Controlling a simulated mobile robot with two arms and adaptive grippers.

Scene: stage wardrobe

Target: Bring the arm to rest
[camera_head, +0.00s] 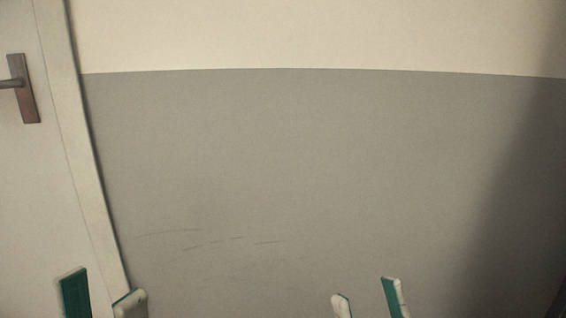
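My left gripper (102,290) shows at the bottom left of the head view, in front of the door's edge. Its two fingertips, white with green pads, stand apart with nothing between them. My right gripper (367,289) shows at the bottom, right of the middle, in front of the grey wall. Its two fingertips are also apart and empty. The rest of both grippers and both arms lies below the picture's edge.
A pale door (35,190) with a dark handle plate (24,88) and lever stands at the left. A wall, grey below (300,160) and cream above (300,35), fills the rest. Faint scuffs mark it. A shadow darkens the right side. No loose objects show.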

